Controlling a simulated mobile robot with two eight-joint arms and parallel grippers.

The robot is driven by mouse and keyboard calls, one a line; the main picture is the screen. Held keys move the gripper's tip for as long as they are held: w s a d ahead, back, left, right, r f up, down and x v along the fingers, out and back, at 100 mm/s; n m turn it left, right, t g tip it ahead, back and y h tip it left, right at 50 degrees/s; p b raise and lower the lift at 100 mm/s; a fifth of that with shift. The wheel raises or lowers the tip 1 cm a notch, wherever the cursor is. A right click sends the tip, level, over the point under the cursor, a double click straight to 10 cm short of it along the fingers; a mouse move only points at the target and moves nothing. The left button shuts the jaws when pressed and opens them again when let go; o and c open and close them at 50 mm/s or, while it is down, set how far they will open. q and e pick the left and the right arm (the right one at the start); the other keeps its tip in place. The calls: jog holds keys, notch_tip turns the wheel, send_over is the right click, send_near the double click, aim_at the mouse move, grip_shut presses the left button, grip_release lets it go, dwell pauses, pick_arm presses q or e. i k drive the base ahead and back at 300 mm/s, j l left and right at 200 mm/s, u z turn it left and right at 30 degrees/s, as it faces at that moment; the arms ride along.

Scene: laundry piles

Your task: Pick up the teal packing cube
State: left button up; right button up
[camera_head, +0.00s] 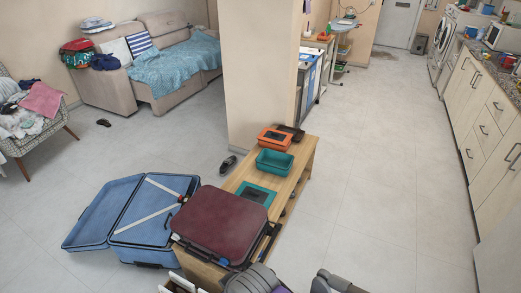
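Two teal things lie on the wooden bench. One is a teal rectangular container (274,163) with raised sides and what looks like an open, hollow top. The other is a flat dark piece with a teal edge (256,194), lying nearer, just behind the maroon suitcase. I cannot tell for sure which is the packing cube. Nothing is touching or holding either one. I see neither of my grippers clearly. Grey rounded parts at the bottom edge may be my arm links. Small white pieces (180,284) at the bottom edge are cut off and unclear.
The wooden bench (291,190) also holds an orange case (275,138), a dark brown item (292,132) and a closed maroon suitcase (222,226). An open blue suitcase (108,208) stands left of it. A pillar (258,75) rises behind. Floor right of the bench is clear.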

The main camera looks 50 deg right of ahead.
aim_at(272, 162)
jog(key=i+l, duration=0.1)
jog(key=l, duration=1.4)
jog(key=i+l, duration=0.15)
jog(key=l, duration=0.6)
jog(key=i+l, duration=0.1)
jog(key=l, duration=1.35)
jog(key=i+l, duration=0.15)
jog(key=l, duration=0.6)
jog(key=i+l, duration=0.1)
jog(key=l, duration=0.65)
